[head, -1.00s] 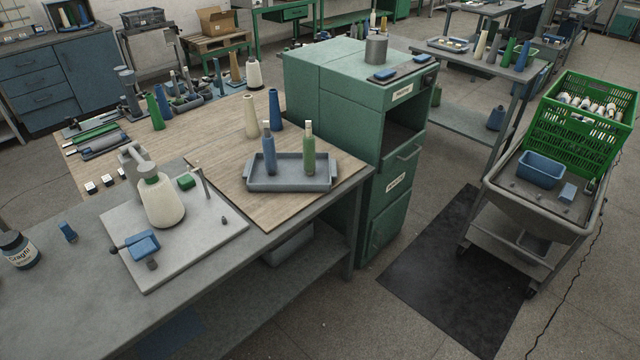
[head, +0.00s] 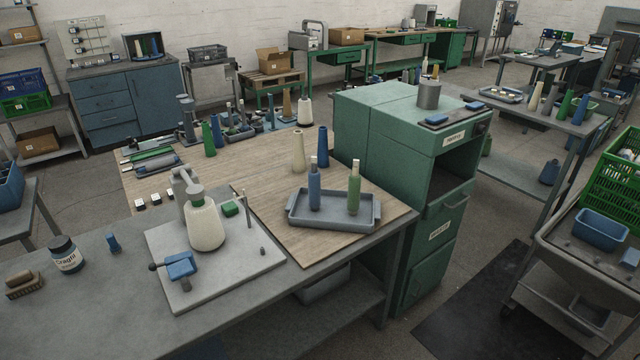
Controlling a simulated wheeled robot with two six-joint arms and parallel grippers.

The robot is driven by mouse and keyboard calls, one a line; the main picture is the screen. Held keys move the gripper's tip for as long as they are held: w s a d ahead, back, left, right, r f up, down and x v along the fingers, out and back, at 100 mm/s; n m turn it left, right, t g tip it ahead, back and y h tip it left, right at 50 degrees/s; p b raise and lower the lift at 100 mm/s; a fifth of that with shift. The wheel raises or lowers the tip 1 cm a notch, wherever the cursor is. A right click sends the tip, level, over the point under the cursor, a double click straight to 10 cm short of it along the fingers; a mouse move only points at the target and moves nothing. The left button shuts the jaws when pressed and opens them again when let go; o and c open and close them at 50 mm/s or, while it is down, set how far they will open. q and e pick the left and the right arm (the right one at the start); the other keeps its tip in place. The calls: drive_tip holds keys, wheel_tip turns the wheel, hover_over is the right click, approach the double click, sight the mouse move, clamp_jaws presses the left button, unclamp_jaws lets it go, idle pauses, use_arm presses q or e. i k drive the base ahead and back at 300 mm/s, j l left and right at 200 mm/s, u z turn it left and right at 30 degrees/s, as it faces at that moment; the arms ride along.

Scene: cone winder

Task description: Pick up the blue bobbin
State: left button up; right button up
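A blue bobbin (head: 314,190) with a pale top stands upright at the left in a grey tray (head: 303,222) on the wooden board. A green bobbin (head: 353,190) with a pale top stands upright to its right in the same tray. A blue cone (head: 322,150) without a bobbin's pale top stands just behind the tray, with a cream cone (head: 298,152) to its left. Neither of my grippers shows in the head view.
A cone winder (head: 201,222) with a cream cone stands on a pale plate left of the tray. A green cabinet (head: 385,150) rises right behind the tray. A jar (head: 66,254) stands at the left. A cart (head: 590,265) with a green crate is at the right.

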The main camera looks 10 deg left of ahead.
sight(314, 175)
drive_tip(key=i+l+u, duration=0.2)
drive_tip(key=i+l, duration=0.6)
